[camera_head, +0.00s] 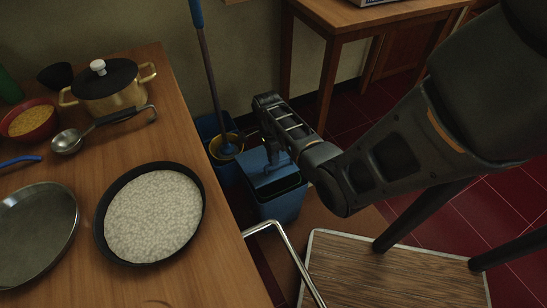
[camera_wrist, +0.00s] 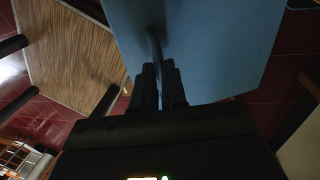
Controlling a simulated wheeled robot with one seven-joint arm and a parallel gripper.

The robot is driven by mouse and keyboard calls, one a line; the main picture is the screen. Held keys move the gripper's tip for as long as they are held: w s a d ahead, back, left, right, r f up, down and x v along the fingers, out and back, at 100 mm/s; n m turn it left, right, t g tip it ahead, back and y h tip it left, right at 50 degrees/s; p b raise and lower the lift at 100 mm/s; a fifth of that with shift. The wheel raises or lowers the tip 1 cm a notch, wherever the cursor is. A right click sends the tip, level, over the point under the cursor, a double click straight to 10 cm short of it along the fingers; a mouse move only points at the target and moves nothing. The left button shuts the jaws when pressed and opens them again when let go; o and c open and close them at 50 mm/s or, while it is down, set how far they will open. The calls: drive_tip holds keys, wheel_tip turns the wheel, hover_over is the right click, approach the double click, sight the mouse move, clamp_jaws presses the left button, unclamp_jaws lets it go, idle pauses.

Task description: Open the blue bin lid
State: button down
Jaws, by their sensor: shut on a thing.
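The blue bin (camera_head: 283,208) stands on the floor right of the wooden counter in the head view. Its blue lid (camera_head: 262,168) is tilted, with a dark gap showing between it and the bin's front rim. In the wrist view the lid (camera_wrist: 225,40) fills the upper middle as a flat blue panel. My gripper (camera_wrist: 160,82) is shut on the lid's curved handle (camera_wrist: 154,42). In the head view my gripper (camera_head: 276,154) is at the lid, and my wrist hides part of that area.
A blue bucket with a yellow wringer (camera_head: 226,147) and a blue-handled mop (camera_head: 208,68) stand just behind the bin. The counter (camera_head: 165,90) holds a pan, pot and ladle. A metal rail (camera_head: 290,250) and wooden board (camera_head: 385,275) lie in front.

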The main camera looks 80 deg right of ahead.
drive_tip(key=w+d+r+p, duration=0.1)
drive_tip(key=w+d+r, duration=0.3)
drive_tip(key=r, duration=0.1)
drive_tip(key=shift+d+p, duration=0.35)
drive_tip(key=shift+p, duration=0.05)
idle(0.3)
drive_tip(key=c, duration=1.2)
unclamp_jaws()
drive_tip(key=shift+o, duration=0.2)
drive_tip(key=w+d+r+p, duration=0.3)
drive_tip(key=r, duration=0.4)
drive_tip(key=shift+d+r, duration=0.25)
drive_tip(key=shift+r, duration=0.05)
drive_tip(key=shift+p, duration=0.3)
wheel_tip(320, 180, up, 8)
drive_tip(key=d, duration=0.1)
drive_tip(key=shift+w+f+p, duration=0.15)
drive_tip(key=shift+w+p, duration=0.25)
